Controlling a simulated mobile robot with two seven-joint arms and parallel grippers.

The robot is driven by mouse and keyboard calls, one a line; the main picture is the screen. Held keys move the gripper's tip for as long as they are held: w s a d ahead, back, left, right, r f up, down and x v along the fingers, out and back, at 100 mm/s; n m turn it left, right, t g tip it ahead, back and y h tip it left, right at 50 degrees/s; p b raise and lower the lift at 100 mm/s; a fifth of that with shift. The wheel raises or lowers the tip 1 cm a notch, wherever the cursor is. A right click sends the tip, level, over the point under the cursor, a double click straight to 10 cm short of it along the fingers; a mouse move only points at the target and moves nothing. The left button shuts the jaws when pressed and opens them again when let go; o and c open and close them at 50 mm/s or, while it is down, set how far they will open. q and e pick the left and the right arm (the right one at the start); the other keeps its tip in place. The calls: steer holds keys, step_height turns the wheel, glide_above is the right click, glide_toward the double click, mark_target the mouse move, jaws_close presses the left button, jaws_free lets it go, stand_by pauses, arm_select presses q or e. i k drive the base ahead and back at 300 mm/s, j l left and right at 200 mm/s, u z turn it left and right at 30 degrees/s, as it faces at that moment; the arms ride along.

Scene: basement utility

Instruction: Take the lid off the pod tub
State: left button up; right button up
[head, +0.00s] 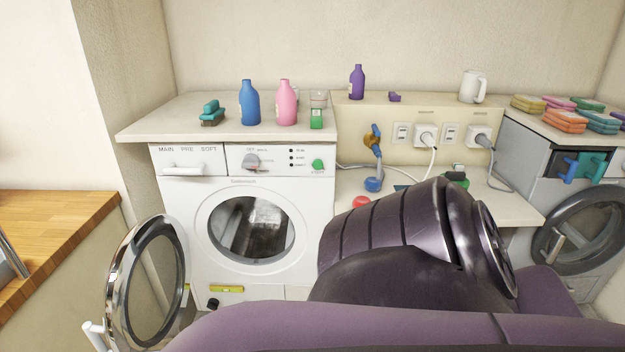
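I cannot pick out the pod tub or its lid with certainty. A small green container with a clear upper part (316,118) stands on the counter above the white washing machine, right of the pink bottle. A red round thing (361,202) lies on the lower counter, partly cut off by my dark arm. A green thing (456,178) shows just behind the arm, mostly hidden. My arm fills the lower middle and right of the head view and covers part of the lower counter. Neither gripper is in view.
The washer's round door (147,282) hangs open. Plugs and cables (430,138) run behind the lower counter. Sponges (565,120) lie at right.

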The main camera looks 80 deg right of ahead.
mark_target(459, 177)
steer(key=z, duration=2.95)
